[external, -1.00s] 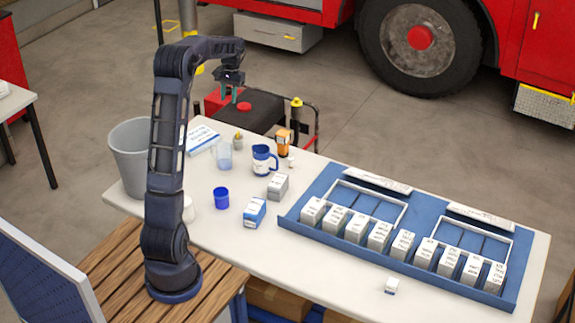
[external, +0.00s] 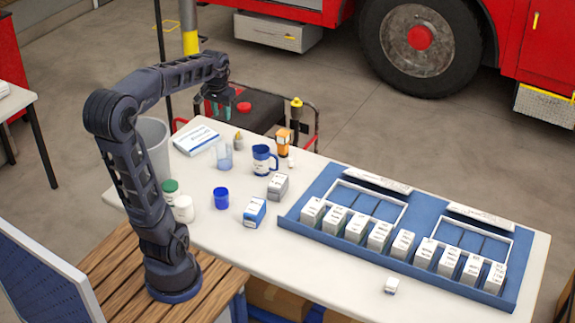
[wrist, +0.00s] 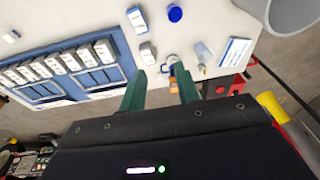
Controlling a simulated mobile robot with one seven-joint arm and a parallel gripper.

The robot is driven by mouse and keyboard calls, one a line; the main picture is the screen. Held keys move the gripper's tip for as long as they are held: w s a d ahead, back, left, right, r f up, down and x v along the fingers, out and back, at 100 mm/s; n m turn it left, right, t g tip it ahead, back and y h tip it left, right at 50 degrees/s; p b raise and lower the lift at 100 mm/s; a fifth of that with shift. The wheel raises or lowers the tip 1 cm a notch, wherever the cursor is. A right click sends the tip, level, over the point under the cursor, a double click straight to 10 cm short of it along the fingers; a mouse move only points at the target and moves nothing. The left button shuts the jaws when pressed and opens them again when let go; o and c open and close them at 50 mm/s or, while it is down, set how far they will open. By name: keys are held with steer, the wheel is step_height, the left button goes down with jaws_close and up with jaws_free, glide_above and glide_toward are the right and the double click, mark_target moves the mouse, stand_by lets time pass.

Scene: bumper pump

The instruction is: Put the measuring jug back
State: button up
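A clear, bluish jug-like vessel (external: 223,155) stands upright on the white table; it also shows in the wrist view (wrist: 203,52). A blue and white jug with a handle (external: 263,161) stands to its right; in the wrist view it is partly hidden near a fingertip. I cannot tell for sure which of the two is the measuring jug. My gripper (external: 216,112) is raised beyond the table's far-left edge, apart from both. In the wrist view its green fingers (wrist: 158,80) are spread with nothing held between them.
A blue cup (external: 221,198), white tubs (external: 184,209), small boxes (external: 254,211), a booklet (external: 196,138) and an orange bottle (external: 283,142) stand nearby. A blue rack (external: 297,213) with several white boxes fills the right side. A grey bin (external: 153,140) stands at the left.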

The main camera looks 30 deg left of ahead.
steer(key=s+d+f+t, duration=0.1)
steer(key=s+d+f, duration=0.1)
steer(key=s, duration=0.6)
steer(key=s+d+f+t, duration=0.1)
steer(key=s+d+f, duration=0.2)
steer(key=s, duration=0.6)
steer(key=shift+s+m+t+h, duration=0.3)
steer(key=shift+h, duration=0.1)
